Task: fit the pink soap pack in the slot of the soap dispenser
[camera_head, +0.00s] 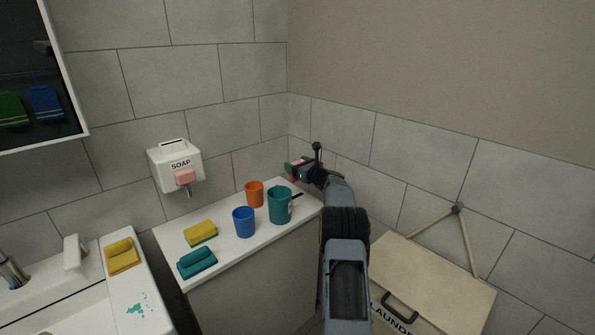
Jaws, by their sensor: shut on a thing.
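The white soap dispenser (160,172) is fixed to the tiled wall at the left, marked SOAP. It has a dark slot (173,147) in its top and a pink push part on its front. My gripper (298,168) is at the wall corner, above the back right end of the counter and well to the right of the dispenser. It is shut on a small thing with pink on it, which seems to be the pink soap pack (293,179). The gripper hides most of it, so its tilt cannot be told.
A sink is at left, a laundry box (435,280) at right. A mirror (35,75) hangs upper left.

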